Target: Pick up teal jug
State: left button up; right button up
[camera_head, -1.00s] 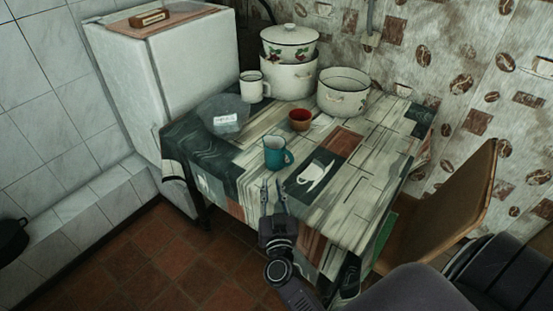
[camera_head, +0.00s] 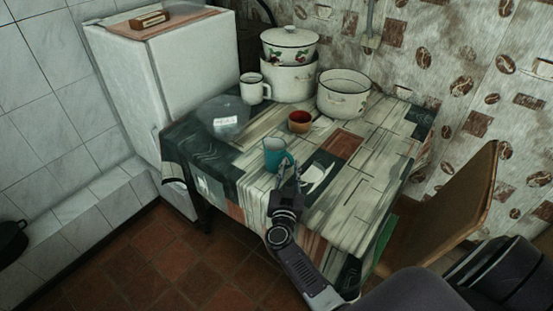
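The teal jug (camera_head: 273,153) stands upright on the table (camera_head: 258,201), near its front edge, with its handle to the right. My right gripper (camera_head: 288,172) is at the jug's lower right, by the handle side. Its fingertips overlap the jug's lower edge in the head view. I cannot tell whether they touch the jug or how far apart they are. My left gripper is out of view.
A red-brown cup (camera_head: 300,121) stands behind the jug. A white mug (camera_head: 254,88), a clear container (camera_head: 222,117), a lidded pot (camera_head: 289,79) and an open pot (camera_head: 343,94) stand farther back. A chair (camera_head: 447,213) is at the right.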

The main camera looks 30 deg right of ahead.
jog(key=shift+c, duration=0.6)
grip_shut()
jog(key=shift+s, duration=0.1)
